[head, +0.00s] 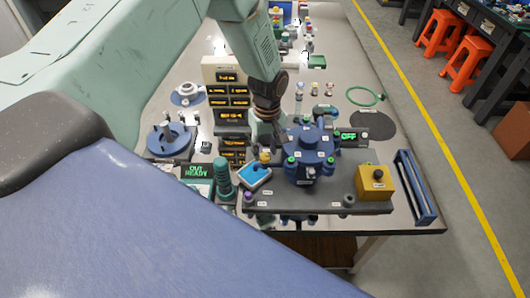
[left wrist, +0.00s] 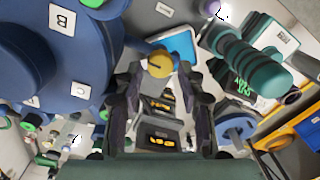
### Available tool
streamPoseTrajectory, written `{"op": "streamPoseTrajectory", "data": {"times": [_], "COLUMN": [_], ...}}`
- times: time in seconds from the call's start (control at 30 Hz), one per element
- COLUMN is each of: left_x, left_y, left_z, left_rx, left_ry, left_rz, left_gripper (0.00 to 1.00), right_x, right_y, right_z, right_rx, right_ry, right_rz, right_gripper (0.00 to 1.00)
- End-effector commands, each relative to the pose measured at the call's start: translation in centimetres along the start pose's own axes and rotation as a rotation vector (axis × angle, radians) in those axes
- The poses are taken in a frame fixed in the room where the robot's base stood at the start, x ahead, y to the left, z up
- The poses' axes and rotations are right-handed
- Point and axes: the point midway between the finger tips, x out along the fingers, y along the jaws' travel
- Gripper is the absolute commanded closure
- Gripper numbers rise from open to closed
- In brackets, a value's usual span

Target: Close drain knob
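A small round yellow knob (head: 264,157) sits on the left side of the blue test vessel (head: 311,150), and I take it for the drain knob. In the left wrist view the yellow knob (left wrist: 159,64) has a dark slot mark and sits at the end of a blue stem. My left gripper (head: 268,142) reaches down from above beside the vessel, close to the knob. In the left wrist view my left gripper (left wrist: 160,82) is open, with the knob in line with the gap between its fingers. I cannot tell whether a finger touches it. My right gripper is not in view.
A blue tray (head: 255,177) lies below the knob, with a green ribbed post (head: 223,178) to its left. A yellow box (head: 374,182) stands right of the vessel. Label panels (head: 229,95) stand behind, and a green "OFF" display (head: 349,136) is right of the vessel.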

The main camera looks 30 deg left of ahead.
Motion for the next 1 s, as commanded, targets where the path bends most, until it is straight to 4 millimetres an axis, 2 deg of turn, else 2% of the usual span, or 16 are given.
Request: {"op": "streamPoseTrajectory", "data": {"times": [0.1, 0.2, 0.5, 0.93, 1.0], "left_x": [1.3, 1.8, 2.0, 2.0, 2.0], "left_y": [0.0, 0.0, 0.0, 0.0, 0.0], "left_z": [0.0, 0.0, 0.0, 0.0, 0.0], "left_rx": [0.000, -0.001, 0.000, 0.000, 0.000], "left_ry": [-0.001, 0.000, 0.000, 0.000, 0.000], "left_rz": [-0.001, 0.000, 0.001, 0.001, 0.001], "left_gripper": [0.61, 0.61, 0.62, 0.98, 1.00], "right_x": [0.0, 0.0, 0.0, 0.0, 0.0], "right_y": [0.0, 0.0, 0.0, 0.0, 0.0], "right_z": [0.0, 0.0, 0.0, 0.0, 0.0], "right_rx": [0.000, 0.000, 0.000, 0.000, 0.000], "right_ry": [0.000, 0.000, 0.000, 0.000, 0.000], "right_rz": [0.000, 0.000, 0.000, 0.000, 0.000], "right_gripper": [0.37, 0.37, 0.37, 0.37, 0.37]}}
